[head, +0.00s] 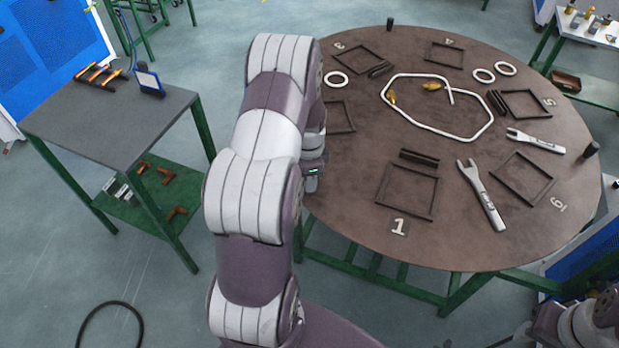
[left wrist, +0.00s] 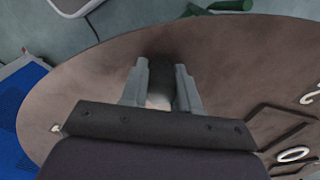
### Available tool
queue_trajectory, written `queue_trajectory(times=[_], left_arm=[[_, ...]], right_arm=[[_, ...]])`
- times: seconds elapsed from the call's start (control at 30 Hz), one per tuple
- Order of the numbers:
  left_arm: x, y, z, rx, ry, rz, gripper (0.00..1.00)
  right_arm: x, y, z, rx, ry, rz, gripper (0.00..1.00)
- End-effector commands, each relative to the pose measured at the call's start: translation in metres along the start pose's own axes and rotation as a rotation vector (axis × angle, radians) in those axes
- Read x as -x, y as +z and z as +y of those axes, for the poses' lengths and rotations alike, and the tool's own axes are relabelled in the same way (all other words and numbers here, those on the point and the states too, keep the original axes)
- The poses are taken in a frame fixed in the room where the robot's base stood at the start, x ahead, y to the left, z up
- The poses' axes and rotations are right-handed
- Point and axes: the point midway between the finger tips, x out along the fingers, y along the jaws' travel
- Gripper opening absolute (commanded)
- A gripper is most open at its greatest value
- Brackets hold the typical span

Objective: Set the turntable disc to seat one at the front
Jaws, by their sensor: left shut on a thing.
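The brown turntable disc (head: 462,225) carries numbered seats with dark square frames. The number 1 (head: 399,226) lies near the disc's front edge, a little left of its middle. The 6 (head: 557,202) is to the right, the 5 (head: 549,102) farther back. My left gripper (head: 311,184) is at the disc's left edge, mostly hidden behind my arm in the head view. In the left wrist view its fingers (left wrist: 161,88) are shut on a dark upright peg (left wrist: 165,70) at the rim. Other dark rim pegs stand at the back (head: 390,23) and right (head: 591,149). My right gripper is out of view.
On the disc lie two open-ended wrenches (head: 484,197) (head: 536,141), white rings (head: 337,79) and a bent white pipe (head: 437,131) with brass fittings. A side table (head: 110,125) stands at the left, another (head: 580,30) at the back right.

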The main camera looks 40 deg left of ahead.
Motion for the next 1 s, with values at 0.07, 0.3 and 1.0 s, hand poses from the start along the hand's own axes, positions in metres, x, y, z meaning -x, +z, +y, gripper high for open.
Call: queue_trajectory(times=[0.07, 0.3, 1.0], left_arm=[[0.003, -0.002, -0.002, -0.001, -0.008, 0.004, 0.0], [0.002, -0.001, -0.002, -0.001, -0.005, 0.002, 0.56], [0.107, -0.002, -0.001, -0.002, -0.008, 0.003, 0.56]], right_arm=[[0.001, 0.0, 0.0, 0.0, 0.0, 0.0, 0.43], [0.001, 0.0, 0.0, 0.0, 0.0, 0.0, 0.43], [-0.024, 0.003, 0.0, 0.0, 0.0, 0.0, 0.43]])
